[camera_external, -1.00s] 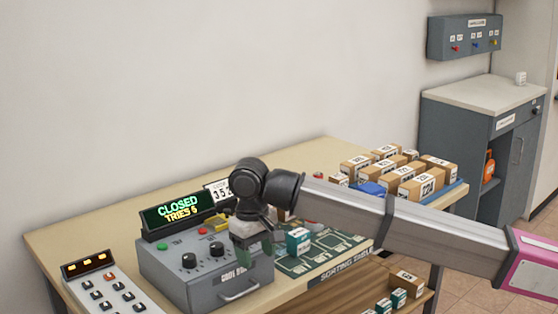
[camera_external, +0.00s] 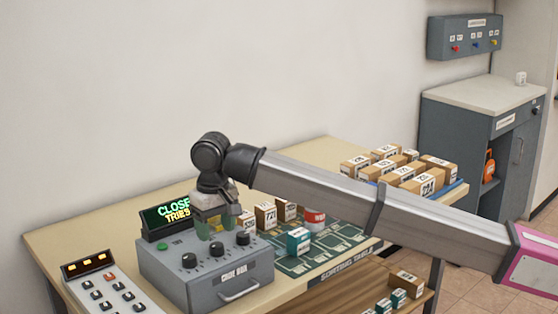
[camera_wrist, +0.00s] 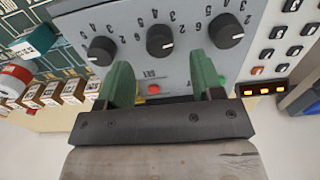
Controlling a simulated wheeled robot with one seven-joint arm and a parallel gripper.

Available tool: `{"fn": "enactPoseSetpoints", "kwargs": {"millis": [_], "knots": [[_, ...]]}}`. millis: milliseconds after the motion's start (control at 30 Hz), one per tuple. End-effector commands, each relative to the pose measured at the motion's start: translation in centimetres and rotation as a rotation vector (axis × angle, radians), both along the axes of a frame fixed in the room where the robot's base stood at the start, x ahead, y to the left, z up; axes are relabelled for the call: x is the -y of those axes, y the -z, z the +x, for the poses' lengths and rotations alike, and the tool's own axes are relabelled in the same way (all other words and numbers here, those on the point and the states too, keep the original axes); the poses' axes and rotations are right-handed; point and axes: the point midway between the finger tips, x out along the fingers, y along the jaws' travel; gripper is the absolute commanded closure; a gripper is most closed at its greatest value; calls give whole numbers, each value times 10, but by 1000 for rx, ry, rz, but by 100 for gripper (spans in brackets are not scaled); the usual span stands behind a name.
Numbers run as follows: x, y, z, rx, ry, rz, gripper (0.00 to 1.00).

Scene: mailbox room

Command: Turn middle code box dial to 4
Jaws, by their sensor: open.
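The grey code box (camera_external: 205,283) stands on the table with three black dials in a row on its top. The middle dial (camera_external: 217,249) also shows in the wrist view (camera_wrist: 160,40), with a pale pointer mark; the number it points to is unclear. My gripper (camera_external: 216,236) is above the box, behind the middle dial. In the wrist view its green fingers (camera_wrist: 160,68) are open and empty, spread to either side of the middle dial's line but short of the dial. The box's display (camera_external: 172,213) reads CLOSED, partly hidden by my gripper.
A left dial (camera_external: 188,260) and a right dial (camera_external: 243,238) flank the middle one. A red button (camera_wrist: 153,89) lies between my fingers. A keypad (camera_external: 105,290) stands left of the box. Several parcels and a teal box (camera_external: 299,241) stand to the right.

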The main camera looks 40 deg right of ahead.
Motion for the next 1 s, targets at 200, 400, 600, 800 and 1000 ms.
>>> {"fn": "enactPoseSetpoints", "kwargs": {"millis": [200,400,600,800,1000], "knots": [[0,36,-1,-1,0,-1,39],[0,45,0,0,1,0,39],[0,45,0,0,1,0,43],[0,45,0,0,0,0,89],[0,45,0,0,-9,1,89]]}}
